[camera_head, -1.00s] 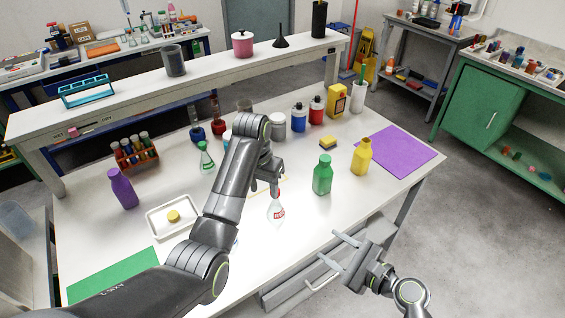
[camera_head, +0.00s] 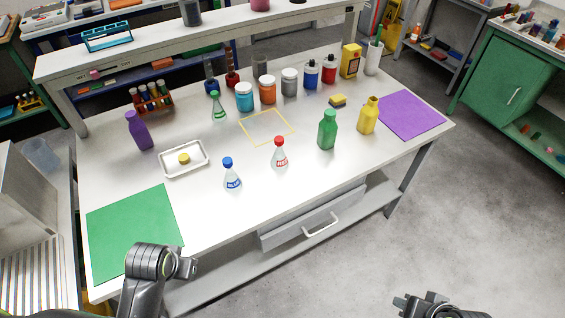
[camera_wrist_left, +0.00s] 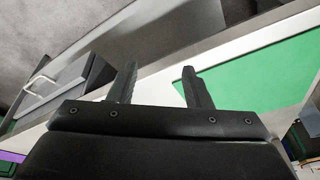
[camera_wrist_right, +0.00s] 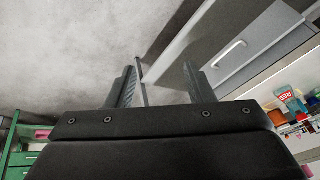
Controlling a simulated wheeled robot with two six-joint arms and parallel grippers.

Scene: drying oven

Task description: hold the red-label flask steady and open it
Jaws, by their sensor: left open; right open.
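The red-label flask (camera_head: 280,153) stands upright on the white table, a clear cone with a red cap on it. In the right wrist view its label (camera_wrist_right: 290,99) shows at the right edge. A similar blue-label flask (camera_head: 231,174) with a blue cap stands to its left. My left gripper (camera_head: 190,268) is at the table's front left by the green mat; in the left wrist view its fingers (camera_wrist_left: 157,85) are apart and empty. My right gripper (camera_head: 402,302) is low at the bottom right, off the table; in the right wrist view its fingers (camera_wrist_right: 162,88) are apart and empty.
A green bottle (camera_head: 327,130) and a yellow bottle (camera_head: 368,115) stand right of the red-label flask. A white tray (camera_head: 165,170) is left of the blue-label flask. A yellow outlined square (camera_head: 287,126) lies behind. A drawer handle (camera_head: 321,226) juts from the table front.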

